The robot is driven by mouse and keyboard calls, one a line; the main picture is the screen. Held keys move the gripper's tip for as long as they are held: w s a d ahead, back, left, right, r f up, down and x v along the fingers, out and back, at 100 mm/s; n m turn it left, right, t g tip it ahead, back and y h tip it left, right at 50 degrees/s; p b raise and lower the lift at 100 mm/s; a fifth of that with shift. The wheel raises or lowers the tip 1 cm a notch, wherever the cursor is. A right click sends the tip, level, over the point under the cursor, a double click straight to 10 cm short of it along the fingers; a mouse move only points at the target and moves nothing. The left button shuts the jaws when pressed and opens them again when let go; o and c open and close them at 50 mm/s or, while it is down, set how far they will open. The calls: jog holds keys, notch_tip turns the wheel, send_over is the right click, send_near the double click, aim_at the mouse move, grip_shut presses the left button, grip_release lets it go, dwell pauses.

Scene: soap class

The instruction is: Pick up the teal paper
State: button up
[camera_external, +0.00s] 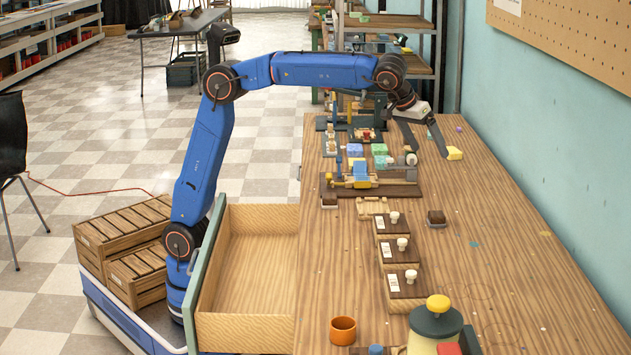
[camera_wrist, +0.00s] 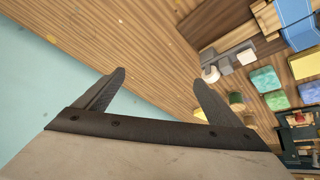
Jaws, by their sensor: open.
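A small flat teal scrap (camera_external: 474,244), which looks like the teal paper, lies on the bare wooden table top right of the middle. I cannot make it out for certain in the wrist view. My gripper (camera_external: 430,151) is open and empty over the far part of the table, well beyond the scrap and apart from it. In the wrist view my gripper (camera_wrist: 160,80) shows two spread fingers with only table top and wall between them.
An open drawer (camera_external: 248,325) juts left. A teal wall (camera_external: 540,130) bounds the right.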

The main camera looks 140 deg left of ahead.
jog(key=s+a+r+m, duration=0.1)
jog(key=s+a+m, duration=0.1)
jog(key=s+a, duration=0.8)
jog(key=s+a+m+h, duration=0.1)
jog(key=s+a, duration=0.5)
jog(key=a, duration=0.7)
jog(key=s+a+r+m, duration=0.1)
jog(key=s+a+m, duration=0.1)
jog(key=s+a, duration=0.8)
jog(key=s+a+m+t, duration=0.2)
jog(key=s+a, duration=1)
jog(key=x, duration=1.7)
jog(key=shift+s+d+f, duration=0.2)
jog(key=shift+d+f, duration=0.05)
jog(key=shift+f, duration=0.1)
jog(key=c, duration=1.1)
